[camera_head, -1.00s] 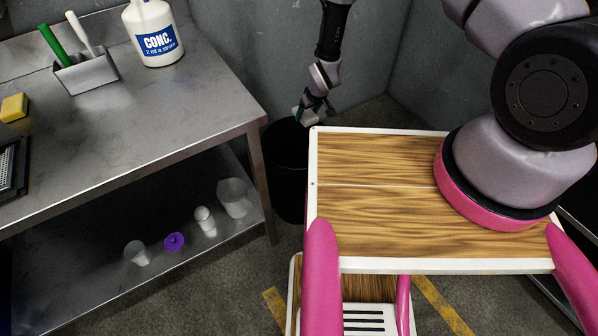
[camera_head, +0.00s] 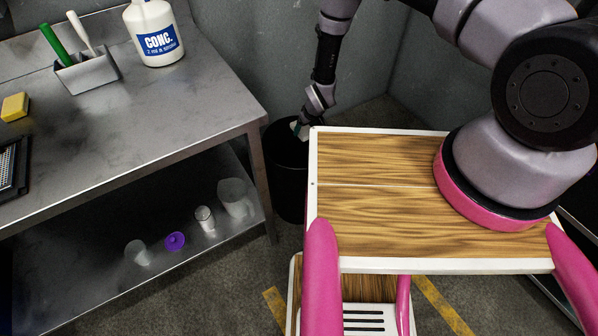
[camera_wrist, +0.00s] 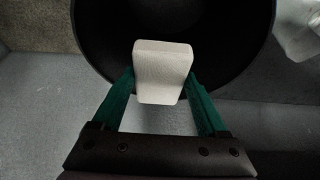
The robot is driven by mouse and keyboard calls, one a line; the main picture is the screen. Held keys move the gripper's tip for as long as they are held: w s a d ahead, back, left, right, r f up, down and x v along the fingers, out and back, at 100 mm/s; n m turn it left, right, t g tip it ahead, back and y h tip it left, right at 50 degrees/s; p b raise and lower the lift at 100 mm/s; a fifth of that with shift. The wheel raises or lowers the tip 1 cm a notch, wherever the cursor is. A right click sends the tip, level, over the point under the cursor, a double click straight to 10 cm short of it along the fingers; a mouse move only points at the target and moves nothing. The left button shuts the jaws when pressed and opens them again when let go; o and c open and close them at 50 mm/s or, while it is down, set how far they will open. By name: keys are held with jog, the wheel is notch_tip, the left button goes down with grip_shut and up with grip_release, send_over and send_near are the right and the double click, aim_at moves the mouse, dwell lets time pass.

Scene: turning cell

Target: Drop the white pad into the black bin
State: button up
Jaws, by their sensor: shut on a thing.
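The white pad (camera_wrist: 163,72) is held between the two green fingers of my gripper (camera_wrist: 162,88) in the wrist view. Behind the pad, the dark opening of the black bin (camera_wrist: 240,40) fills the upper middle of that view. In the head view, the black bin (camera_head: 285,175) stands on the floor between the metal table and my wooden-topped base. My gripper (camera_head: 299,128) is at the bin's mouth there, and its tips are partly hidden. The pad shows only as a small pale patch in that view.
A metal table (camera_head: 150,130) stands at the left, its leg close to the bin. On it are a white bottle (camera_head: 153,35), a brush holder (camera_head: 88,72) and a yellow sponge (camera_head: 15,106). Cups and a purple lid (camera_head: 174,241) are on its lower shelf. Grey walls stand behind.

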jog(key=o, duration=1.2)
jog(key=shift+r, duration=0.15)
jog(key=v, duration=1)
jog(key=shift+s+r, duration=0.15)
jog(key=shift+r, duration=0.1)
